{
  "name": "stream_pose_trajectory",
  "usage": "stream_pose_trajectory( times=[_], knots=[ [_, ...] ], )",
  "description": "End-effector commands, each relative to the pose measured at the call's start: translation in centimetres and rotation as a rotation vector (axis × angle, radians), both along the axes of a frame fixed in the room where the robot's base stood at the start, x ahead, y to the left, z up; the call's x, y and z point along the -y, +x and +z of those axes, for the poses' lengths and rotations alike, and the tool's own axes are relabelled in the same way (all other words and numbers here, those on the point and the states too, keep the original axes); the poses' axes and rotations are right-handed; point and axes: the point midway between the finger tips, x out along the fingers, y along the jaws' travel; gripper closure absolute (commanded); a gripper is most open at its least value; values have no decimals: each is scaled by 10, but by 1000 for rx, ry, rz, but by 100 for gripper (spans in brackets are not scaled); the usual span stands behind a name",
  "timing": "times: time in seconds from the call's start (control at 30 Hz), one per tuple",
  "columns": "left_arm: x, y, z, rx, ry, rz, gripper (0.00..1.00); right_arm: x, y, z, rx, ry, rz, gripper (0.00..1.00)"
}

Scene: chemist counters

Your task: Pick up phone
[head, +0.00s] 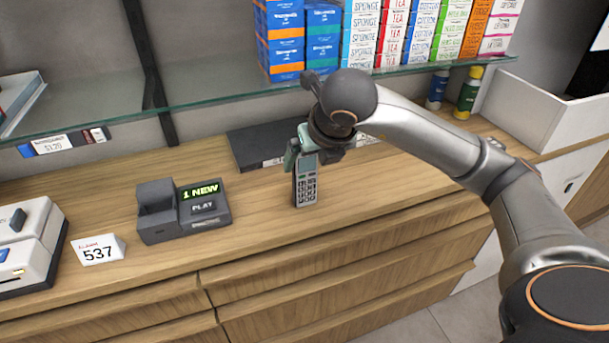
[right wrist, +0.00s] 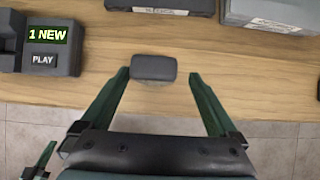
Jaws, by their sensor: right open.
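The phone (head: 306,188) is a grey cordless handset with a keypad. It stands upright on the wooden counter near its front edge, and its upper end is partly hidden by my right gripper (head: 301,150) in the head view. In the right wrist view I look down on the phone's dark top end (right wrist: 153,67). The fingers of my right gripper (right wrist: 159,76) are open, one on each side of the phone, with gaps to both sides.
An answering machine (head: 185,222) with a "1 NEW" display stands left of the phone. A price card (head: 99,250) and a white device (head: 25,248) are farther left. A dark flat box (head: 255,147) lies behind. A glass shelf (head: 215,95) with boxes hangs above.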

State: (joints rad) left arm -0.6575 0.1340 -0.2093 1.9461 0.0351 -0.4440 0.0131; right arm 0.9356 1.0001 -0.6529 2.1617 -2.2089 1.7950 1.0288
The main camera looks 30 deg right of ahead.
Motion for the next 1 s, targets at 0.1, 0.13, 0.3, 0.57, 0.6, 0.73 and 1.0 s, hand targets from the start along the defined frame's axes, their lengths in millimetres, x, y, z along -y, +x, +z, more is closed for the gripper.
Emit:
stream_pose_trajectory(
  times=[0.1,0.13,0.3,0.57,0.6,0.73,1.0],
  knots=[
    [0,-2,2,-3,1,0,100,-1,8,-8,-4,2,1,5],
    [0,-2,2,-3,1,0,100,-2,11,-12,-4,3,1,5],
    [-2,-5,4,-2,0,3,100,-2,27,-32,-4,3,1,5],
    [-3,-5,2,-3,3,6,100,0,33,-42,0,1,2,5],
    [-3,-5,2,-3,4,5,100,0,33,-42,0,1,2,5],
    [-4,-5,2,-3,4,5,100,0,33,-41,-1,1,2,13],
    [-4,-3,3,-1,5,5,100,0,33,-41,0,1,2,43]
  ],
)
